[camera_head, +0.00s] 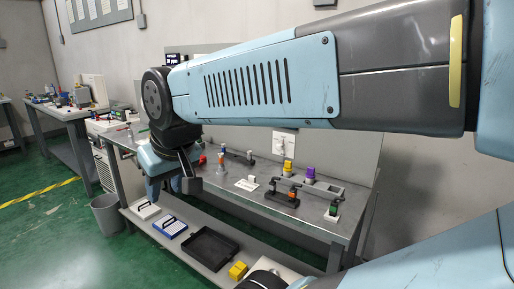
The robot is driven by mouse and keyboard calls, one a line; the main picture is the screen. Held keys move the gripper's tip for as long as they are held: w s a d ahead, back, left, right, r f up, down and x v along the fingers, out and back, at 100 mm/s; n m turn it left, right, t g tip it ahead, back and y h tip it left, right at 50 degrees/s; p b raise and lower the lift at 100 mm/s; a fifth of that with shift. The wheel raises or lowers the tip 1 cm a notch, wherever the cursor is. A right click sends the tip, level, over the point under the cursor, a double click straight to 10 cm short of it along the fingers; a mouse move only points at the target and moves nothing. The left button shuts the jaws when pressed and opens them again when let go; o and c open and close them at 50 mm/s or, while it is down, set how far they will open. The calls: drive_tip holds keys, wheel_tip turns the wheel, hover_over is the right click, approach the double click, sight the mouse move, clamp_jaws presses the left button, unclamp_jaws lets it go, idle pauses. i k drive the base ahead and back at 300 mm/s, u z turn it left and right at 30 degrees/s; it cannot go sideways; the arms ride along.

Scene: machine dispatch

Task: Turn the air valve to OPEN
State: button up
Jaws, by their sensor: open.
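My gripper (190,183) hangs over the left part of the grey workbench (310,228), pointing down, with dark fingers partly hidden by my wrist. It is open, and I see nothing between its fingers. I cannot tell which item is the air valve. A small upright fitting with orange and blue parts (221,162) stands on the bench just right of my gripper. A dark rail fixture with an orange part (293,193) stands farther right, and a green-topped block on a white base (333,209) sits near the bench's right end. No OPEN marking is readable.
My arm crosses the upper view and hides part of the back wall. Yellow (288,167) and purple (310,174) pieces stand at the bench's back. The lower shelf holds a black tray (209,249) and yellow block (238,270). A grey bin (106,213) stands on the green floor.

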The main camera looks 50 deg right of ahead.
sight(278, 147)
drive_tip(key=u, duration=0.75)
drive_tip(key=i, duration=0.1)
drive_tip(key=z, duration=2.8)
drive_tip(key=k, duration=0.55)
drive_tip(key=z, duration=0.15)
drive_tip(key=i, duration=0.55)
drive_tip(key=u, duration=0.1)
